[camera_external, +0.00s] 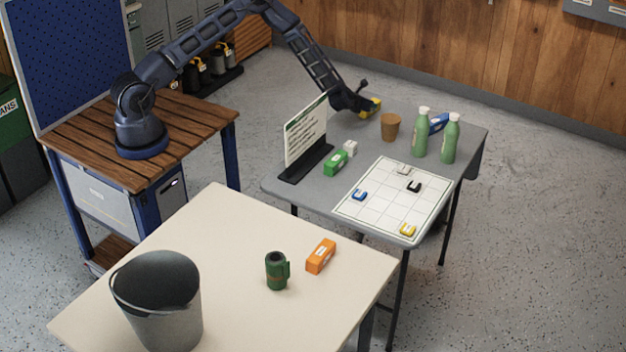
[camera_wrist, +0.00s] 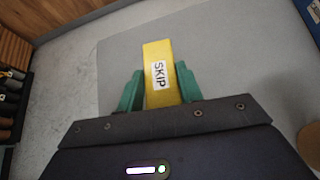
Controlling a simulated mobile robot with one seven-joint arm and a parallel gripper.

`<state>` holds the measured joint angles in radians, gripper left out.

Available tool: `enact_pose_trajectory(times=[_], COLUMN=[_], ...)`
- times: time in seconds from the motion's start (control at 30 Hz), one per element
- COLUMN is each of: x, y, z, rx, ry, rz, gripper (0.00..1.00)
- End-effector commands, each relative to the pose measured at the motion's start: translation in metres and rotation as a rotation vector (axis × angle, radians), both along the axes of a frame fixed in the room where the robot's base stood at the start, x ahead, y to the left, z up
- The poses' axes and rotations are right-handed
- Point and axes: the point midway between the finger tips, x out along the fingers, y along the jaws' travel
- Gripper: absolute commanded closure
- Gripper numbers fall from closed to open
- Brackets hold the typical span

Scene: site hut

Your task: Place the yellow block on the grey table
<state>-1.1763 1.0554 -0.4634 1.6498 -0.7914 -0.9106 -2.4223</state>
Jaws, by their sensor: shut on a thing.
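The yellow block (camera_wrist: 158,60), with a white label reading SKIP, is between the green fingers of my gripper (camera_wrist: 159,88) in the wrist view. In the external view the yellow block (camera_external: 374,103) shows at the end of my arm, over the far left edge of the grey table (camera_external: 300,185). My gripper (camera_external: 366,107) is shut on the block there. The grey table top (camera_wrist: 220,50) lies below the block in the wrist view. I cannot tell whether the block touches the table.
A brown cup (camera_external: 390,126), two green bottles (camera_external: 421,135) and a blue block (camera_external: 438,123) stand to the right. A sign (camera_external: 305,135), a green block (camera_external: 335,163), a white block (camera_external: 350,148) and a grid board (camera_external: 375,208) are nearer. A cream table (camera_external: 230,240) is in front.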

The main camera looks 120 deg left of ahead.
Motion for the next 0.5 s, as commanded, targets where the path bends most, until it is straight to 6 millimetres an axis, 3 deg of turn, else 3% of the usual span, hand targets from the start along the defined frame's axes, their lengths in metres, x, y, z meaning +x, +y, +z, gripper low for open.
enact_pose_trajectory(times=[0.33,0.37,0.47,0.5], x=[0.0003,0.0002,0.0002,0.0001], y=[0.0003,0.0003,0.0002,0.0002], z=[-0.0025,-0.0030,-0.0026,-0.0026], rx=[0.001,0.001,0.001,0.001], ry=[-0.001,-0.001,-0.001,-0.001], rz=[0.000,0.000,0.000,0.000], gripper=[0.90,0.62,0.42,0.42])
